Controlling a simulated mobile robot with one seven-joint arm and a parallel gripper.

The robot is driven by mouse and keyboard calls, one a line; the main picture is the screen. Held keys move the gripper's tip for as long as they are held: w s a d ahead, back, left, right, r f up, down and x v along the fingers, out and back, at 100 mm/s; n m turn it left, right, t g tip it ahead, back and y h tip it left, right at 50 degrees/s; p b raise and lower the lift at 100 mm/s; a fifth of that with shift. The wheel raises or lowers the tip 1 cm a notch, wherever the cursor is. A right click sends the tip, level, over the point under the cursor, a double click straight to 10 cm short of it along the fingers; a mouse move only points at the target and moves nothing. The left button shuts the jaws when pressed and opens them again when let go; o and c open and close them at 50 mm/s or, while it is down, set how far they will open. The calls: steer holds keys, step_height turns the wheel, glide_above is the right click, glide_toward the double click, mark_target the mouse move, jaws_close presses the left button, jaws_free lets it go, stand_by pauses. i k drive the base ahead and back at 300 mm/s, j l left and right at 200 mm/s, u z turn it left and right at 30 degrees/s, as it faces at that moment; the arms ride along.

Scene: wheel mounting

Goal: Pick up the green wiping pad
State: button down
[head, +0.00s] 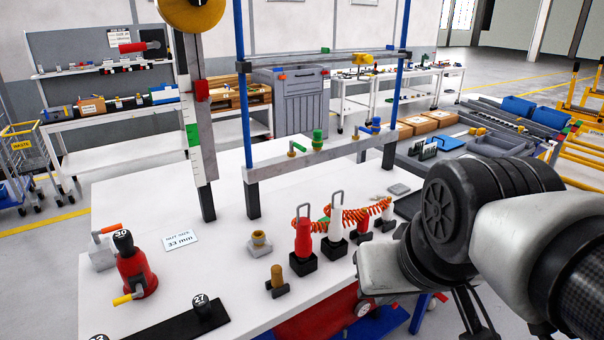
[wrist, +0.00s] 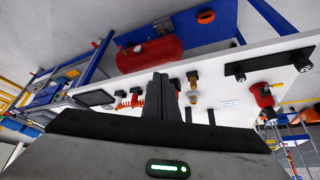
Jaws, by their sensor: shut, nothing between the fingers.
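A small green patch (head: 324,219) shows on the white workbench (head: 220,265) between the red bottle (head: 303,238) and the white bottle (head: 336,235). It may be the green wiping pad, but the bottles and orange coiled hose hide most of it. I cannot make out the pad in the wrist view. My gripper (wrist: 160,82) is shut and empty in the wrist view, its two dark fingers together. The bench appears beyond the fingers, upside down. In the head view my arm is at the right, beyond the bench's right edge, apart from the green patch.
The orange coiled hose (head: 360,215) stretches beside the bottles. A frame with blue posts (head: 243,90) rises at the back. A red tank (wrist: 150,55) lies below the bench.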

mark_target(326, 218)
steer(key=i+l+u, duration=0.4)
steer(key=i+l, duration=0.15)
steer(key=l, duration=0.15)
steer(key=i+l+u, duration=0.2)
steer(key=l, duration=0.2)
steer(key=i, duration=0.1)
